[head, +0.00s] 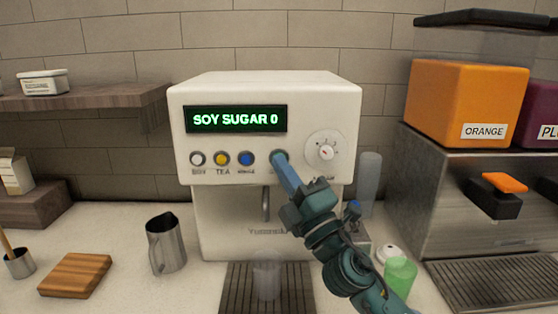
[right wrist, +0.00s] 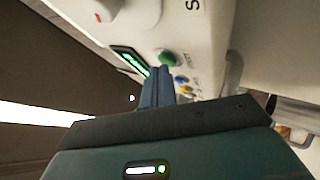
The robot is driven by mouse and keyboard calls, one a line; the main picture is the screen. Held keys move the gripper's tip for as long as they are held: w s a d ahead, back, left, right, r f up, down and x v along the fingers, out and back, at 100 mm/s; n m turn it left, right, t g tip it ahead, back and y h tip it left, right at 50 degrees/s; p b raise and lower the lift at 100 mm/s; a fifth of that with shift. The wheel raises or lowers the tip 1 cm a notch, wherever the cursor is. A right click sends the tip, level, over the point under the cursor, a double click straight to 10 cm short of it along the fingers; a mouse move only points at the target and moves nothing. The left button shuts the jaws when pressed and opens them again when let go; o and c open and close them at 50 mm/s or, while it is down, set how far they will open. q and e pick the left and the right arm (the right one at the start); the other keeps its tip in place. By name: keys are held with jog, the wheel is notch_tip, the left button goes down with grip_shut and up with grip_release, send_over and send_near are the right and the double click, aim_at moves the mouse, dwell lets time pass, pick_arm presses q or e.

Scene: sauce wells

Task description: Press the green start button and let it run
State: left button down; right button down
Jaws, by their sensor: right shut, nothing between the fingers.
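The white drink machine (head: 225,235) stands against the tiled wall, its lit display (head: 236,119) reading "SOY SUGAR 0". Its white, yellow and blue buttons (head: 222,159) sit in a row below. The green start button (right wrist: 168,57) shows in the right wrist view; in the head view my fingers cover it. My right gripper (head: 281,160) is shut and empty, its fingertips at the button's place on the panel. In the right wrist view the fingertips (right wrist: 160,72) overlap the button's edge; I cannot tell whether they touch it. My left gripper is not in view.
A clear cup (head: 267,278) stands on the drip tray (head: 239,290) under the spout. A dial (head: 326,152) is right of the buttons. A metal jug (head: 165,243) stands left, a green cup (head: 400,275) right by my arm. A metal dispenser (head: 450,190) fills the right side.

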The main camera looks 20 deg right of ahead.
jog(key=shift+w, duration=0.2)
jog(key=shift+s, duration=0.15)
dwell(0.3)
jog(key=shift+s+a, duration=0.15)
jog(key=shift+s, duration=0.55)
jog(key=shift+s, duration=0.15)
jog(key=s, duration=0.2)
jog(key=s+a+p, duration=0.1)
jog(key=s, duration=0.1)
jog(key=shift+s+a, duration=0.2)
jog(key=shift+s, duration=0.1)
dwell(0.4)
